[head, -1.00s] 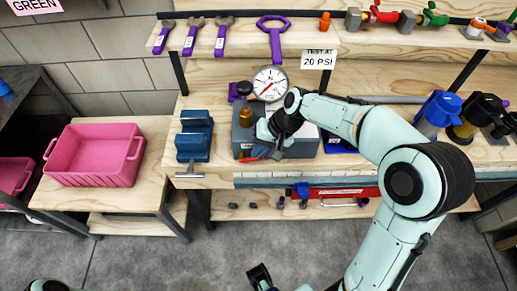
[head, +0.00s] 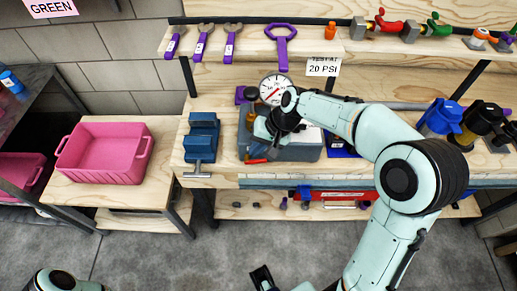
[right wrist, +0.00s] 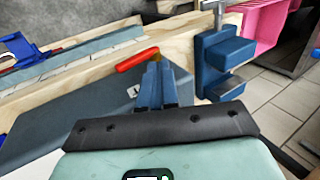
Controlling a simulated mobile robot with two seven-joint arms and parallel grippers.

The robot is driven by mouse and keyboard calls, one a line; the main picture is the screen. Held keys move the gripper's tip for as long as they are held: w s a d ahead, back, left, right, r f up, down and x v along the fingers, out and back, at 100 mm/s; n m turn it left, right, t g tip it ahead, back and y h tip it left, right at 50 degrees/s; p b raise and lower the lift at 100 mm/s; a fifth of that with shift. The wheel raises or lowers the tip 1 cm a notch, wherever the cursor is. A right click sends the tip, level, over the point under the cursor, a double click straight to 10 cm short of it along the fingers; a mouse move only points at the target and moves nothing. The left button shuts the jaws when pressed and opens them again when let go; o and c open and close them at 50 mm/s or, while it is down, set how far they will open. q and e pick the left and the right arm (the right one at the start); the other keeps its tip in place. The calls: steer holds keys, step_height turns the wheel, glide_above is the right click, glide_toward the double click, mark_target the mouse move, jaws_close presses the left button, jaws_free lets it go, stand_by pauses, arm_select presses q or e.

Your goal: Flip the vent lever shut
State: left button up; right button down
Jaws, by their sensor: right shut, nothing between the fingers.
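The vent lever, with a red handle (head: 257,161), sits at the front left of a grey box (head: 300,153) on the workbench. In the right wrist view the red handle (right wrist: 138,60) lies just beyond my fingertips, with a brass-coloured end at its right. My right gripper (head: 268,152) is shut and empty, low over the front of the box. In the right wrist view its blue fingers (right wrist: 154,72) are together beside the handle's right end; I cannot tell whether they touch it. A round gauge (head: 274,88) stands behind, partly hidden by my arm.
A blue vise (head: 202,138) stands just left of the box. A pink bin (head: 104,152) is on a lower table at the left. Purple wrenches (head: 203,42) lie on the upper shelf. Blue and black valve parts (head: 440,115) stand at the right.

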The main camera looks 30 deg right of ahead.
arm_select(q)
steer(key=shift+w+r, duration=0.2)
steer(key=shift+r, duration=0.45)
arm_select(e)
steer(key=s+d+r, duration=0.4)
steer(key=d+r, duration=0.2)
steer(key=r, duration=0.1)
steer(key=shift+d+r, duration=0.15)
arm_select(q)
steer(key=shift+s, duration=0.1)
